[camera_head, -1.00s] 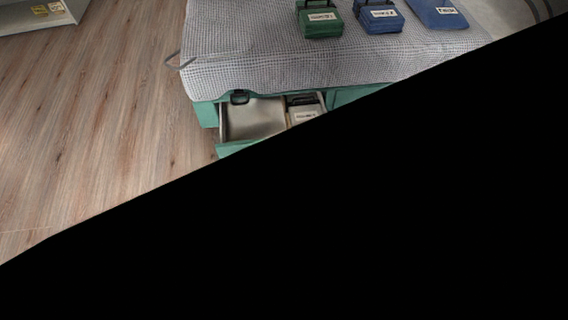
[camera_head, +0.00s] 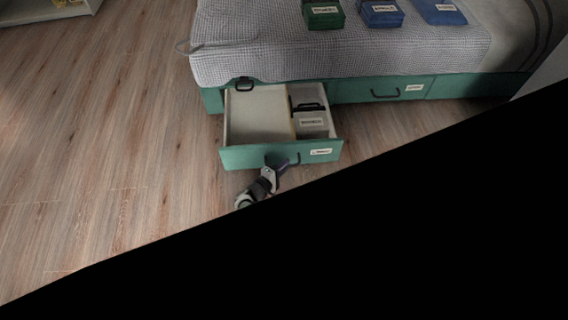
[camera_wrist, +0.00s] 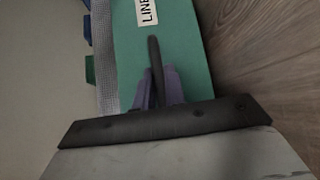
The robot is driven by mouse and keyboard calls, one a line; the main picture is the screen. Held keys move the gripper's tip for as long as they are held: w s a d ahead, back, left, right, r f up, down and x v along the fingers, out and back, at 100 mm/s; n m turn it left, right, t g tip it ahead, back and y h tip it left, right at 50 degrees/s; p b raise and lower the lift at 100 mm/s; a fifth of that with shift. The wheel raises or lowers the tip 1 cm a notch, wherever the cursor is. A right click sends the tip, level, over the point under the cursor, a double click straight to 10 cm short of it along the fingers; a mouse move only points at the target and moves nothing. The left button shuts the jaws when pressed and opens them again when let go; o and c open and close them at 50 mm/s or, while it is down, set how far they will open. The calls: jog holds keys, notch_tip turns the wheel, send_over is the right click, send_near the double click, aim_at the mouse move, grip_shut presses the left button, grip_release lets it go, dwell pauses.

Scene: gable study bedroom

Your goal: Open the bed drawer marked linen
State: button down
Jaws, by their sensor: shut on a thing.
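The linen drawer (camera_head: 240,158) is a green-fronted drawer under the bed, pulled well out, with its pale interior showing. Its white label (camera_head: 321,152) is too small to read in the head view; in the wrist view the label (camera_wrist: 147,12) reads "LINE", cut off by the picture edge. My gripper (camera_head: 279,166) is at the dark bar handle on the drawer front. In the wrist view, the purple fingers of my gripper (camera_wrist: 160,86) are shut around the handle (camera_wrist: 155,58).
Inside the drawer, a labelled box (camera_head: 312,123) stands right of a divider. Another green drawer (camera_head: 360,90) beside it is shut. Green and blue labelled things lie on the bed (camera_head: 280,50). Wood floor (camera_head: 110,150) is clear at left. Black covers the lower right.

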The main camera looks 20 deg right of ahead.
jog(key=shift+s, duration=0.2)
jog(key=c, duration=1.5)
grip_release()
jog(key=shift+p+v, duration=2.9)
jog(key=shift+v, duration=4.05)
